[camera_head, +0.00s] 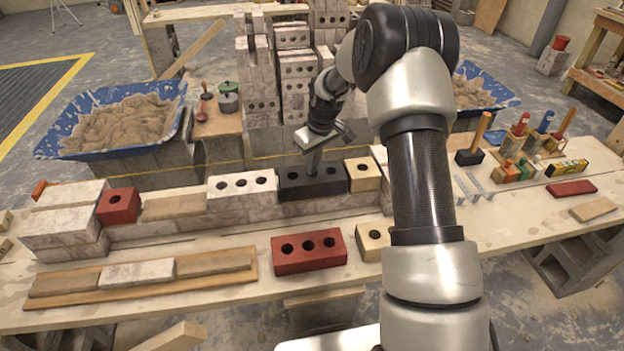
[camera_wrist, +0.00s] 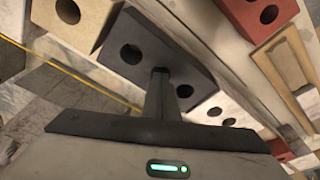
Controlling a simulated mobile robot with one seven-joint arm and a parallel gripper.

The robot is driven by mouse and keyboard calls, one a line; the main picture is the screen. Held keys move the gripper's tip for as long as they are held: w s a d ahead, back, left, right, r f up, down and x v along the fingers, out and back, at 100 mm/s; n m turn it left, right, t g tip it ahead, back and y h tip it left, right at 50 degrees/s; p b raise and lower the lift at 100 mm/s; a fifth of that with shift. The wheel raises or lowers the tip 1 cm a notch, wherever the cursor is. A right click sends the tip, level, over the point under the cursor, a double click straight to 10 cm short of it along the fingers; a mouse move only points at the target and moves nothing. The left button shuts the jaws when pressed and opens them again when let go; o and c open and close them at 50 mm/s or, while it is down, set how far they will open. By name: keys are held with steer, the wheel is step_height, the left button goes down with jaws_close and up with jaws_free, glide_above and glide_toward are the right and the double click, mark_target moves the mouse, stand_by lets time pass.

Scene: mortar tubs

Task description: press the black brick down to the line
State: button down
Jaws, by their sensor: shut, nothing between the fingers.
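The black brick (camera_head: 296,187) lies in the row of bricks on the bench, between a white three-hole brick (camera_head: 228,192) and a tan brick (camera_head: 362,184). My gripper (camera_head: 313,169) is shut and empty, pointing down at the middle of its top face. In the wrist view the closed fingertips (camera_wrist: 160,76) are at the black brick (camera_wrist: 190,65), hiding its middle hole, with a hole showing on either side. They touch it or are very close; I cannot tell which. A thin yellow line (camera_head: 222,163) runs along the row's far side, also in the wrist view (camera_wrist: 78,74).
A red three-hole brick (camera_head: 309,263) and a tan brick (camera_head: 368,240) lie in front of the row. A red brick (camera_head: 118,218) stands on its left part. Blue mortar tubs (camera_head: 70,153) and stacked bricks (camera_head: 298,72) stand behind. Tools (camera_head: 474,155) lie at right.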

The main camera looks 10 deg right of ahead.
steer(key=shift+s+f, duration=0.2)
steer(key=shift+f, duration=0.25)
steer(key=shift+r, duration=0.1)
steer(key=shift+w+r+p, duration=0.2)
steer(key=shift+r+p, duration=1.25)
steer(key=shift+r, duration=1.15)
